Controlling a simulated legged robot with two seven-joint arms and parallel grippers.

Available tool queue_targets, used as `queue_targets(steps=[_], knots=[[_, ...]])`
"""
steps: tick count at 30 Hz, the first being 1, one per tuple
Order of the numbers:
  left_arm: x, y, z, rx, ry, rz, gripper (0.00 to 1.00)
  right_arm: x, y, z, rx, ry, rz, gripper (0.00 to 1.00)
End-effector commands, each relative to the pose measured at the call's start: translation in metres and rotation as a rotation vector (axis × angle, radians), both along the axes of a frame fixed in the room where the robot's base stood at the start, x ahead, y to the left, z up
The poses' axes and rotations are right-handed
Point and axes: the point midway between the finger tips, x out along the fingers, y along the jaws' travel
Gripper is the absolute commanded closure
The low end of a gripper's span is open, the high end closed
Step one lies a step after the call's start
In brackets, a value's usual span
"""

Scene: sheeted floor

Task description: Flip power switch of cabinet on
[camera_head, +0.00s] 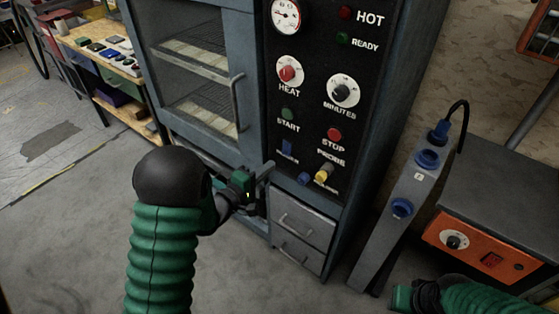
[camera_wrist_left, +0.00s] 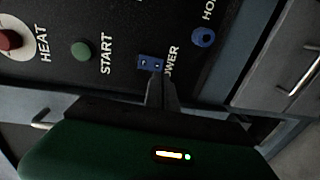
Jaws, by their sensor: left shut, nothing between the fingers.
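The cabinet (camera_head: 382,62) stands upright with a black control panel. Its blue power switch (camera_head: 287,148) sits below the START button, low on the panel. In the left wrist view the blue power switch (camera_wrist_left: 150,63) lies right at the fingertips, beside the partly covered POWER label. My left gripper (camera_head: 266,170) is shut and empty, just below the switch in the head view; it also shows in the left wrist view (camera_wrist_left: 158,80). I cannot tell whether the fingertips touch the switch. My right gripper (camera_head: 405,298) is at the bottom right edge, away from the cabinet; its fingers are not clear.
Two drawers (camera_head: 299,229) sit below the panel. A glass oven door with a handle (camera_head: 236,104) is left of it. A grey post with blue sockets (camera_head: 402,207) and an orange control box (camera_head: 478,246) stand at right. A workbench (camera_head: 98,58) is at back left.

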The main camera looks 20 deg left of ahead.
Motion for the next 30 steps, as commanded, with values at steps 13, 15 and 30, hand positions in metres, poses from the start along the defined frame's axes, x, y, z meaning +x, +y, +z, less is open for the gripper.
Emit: queue_targets(steps=[13,15,30], knots=[[0.056,-0.02,-0.007,0.001,-0.001,0.001,1.0,0.0,0.0,-0.012,0.0,0.0,0.0,0.64],[0.056,-0.02,-0.007,0.0,0.0,0.001,1.0,0.0,0.0,-0.012,0.0,0.0,0.0,0.64],[0.06,-0.022,-0.008,-0.012,-0.035,-0.001,1.0,0.0,0.0,-0.019,0.0,0.0,0.0,0.64]])
